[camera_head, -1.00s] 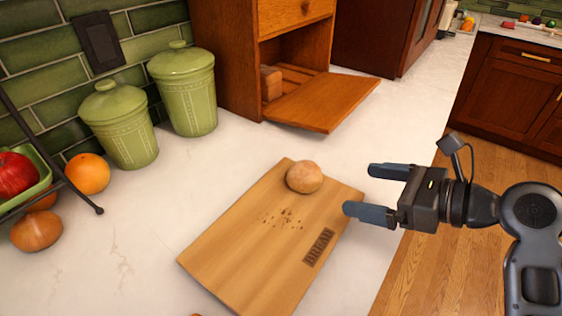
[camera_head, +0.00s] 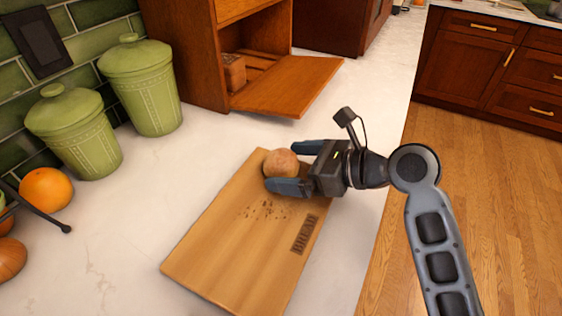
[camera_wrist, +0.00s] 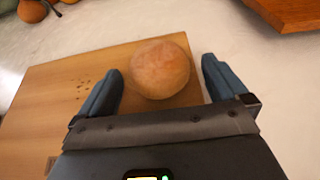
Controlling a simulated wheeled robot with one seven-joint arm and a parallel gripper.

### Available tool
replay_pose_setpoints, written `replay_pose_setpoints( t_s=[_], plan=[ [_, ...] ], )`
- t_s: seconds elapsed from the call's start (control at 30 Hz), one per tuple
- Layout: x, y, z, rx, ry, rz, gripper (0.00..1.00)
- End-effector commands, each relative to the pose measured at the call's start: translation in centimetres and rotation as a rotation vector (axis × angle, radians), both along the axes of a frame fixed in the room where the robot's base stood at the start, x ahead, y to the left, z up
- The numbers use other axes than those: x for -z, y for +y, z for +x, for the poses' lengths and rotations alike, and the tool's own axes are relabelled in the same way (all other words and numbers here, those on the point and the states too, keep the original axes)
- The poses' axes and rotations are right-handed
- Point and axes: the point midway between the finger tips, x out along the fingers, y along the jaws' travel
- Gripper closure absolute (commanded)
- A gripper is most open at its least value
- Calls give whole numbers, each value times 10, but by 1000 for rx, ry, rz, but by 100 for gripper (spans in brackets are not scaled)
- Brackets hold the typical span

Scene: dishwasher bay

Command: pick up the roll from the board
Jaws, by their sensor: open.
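A round tan roll (camera_head: 281,163) sits at the far end of the wooden bread board (camera_head: 215,245). My gripper (camera_head: 290,168) is open at the roll, coming from the right. In the head view the near finger partly covers the roll's lower edge. In the wrist view the roll (camera_wrist: 160,69) lies between the two fingers, toward their tips, with a gap on each side. The board (camera_wrist: 50,100) also shows there, beneath the roll.
A wooden bread box (camera_head: 225,50) with its door (camera_head: 290,88) folded open stands behind the board. Green canisters (camera_head: 142,85) and an orange (camera_head: 46,189) are at the left. The white counter (camera_head: 105,235) is clear around the board.

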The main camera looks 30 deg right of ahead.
Motion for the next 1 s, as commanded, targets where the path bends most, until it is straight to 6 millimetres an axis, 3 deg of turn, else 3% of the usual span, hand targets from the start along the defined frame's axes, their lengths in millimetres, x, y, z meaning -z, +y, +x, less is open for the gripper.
replay_pose_setpoints(
  t_s=[0.17, 0.73, 1.0],
  plan=[
    [0, 0, 0, 0, 0, 0, 0],
    [0, 0, 0, 0, 0, 0, 55],
    [-1, 0, 0, 0, -1, -1, 56]
  ],
)
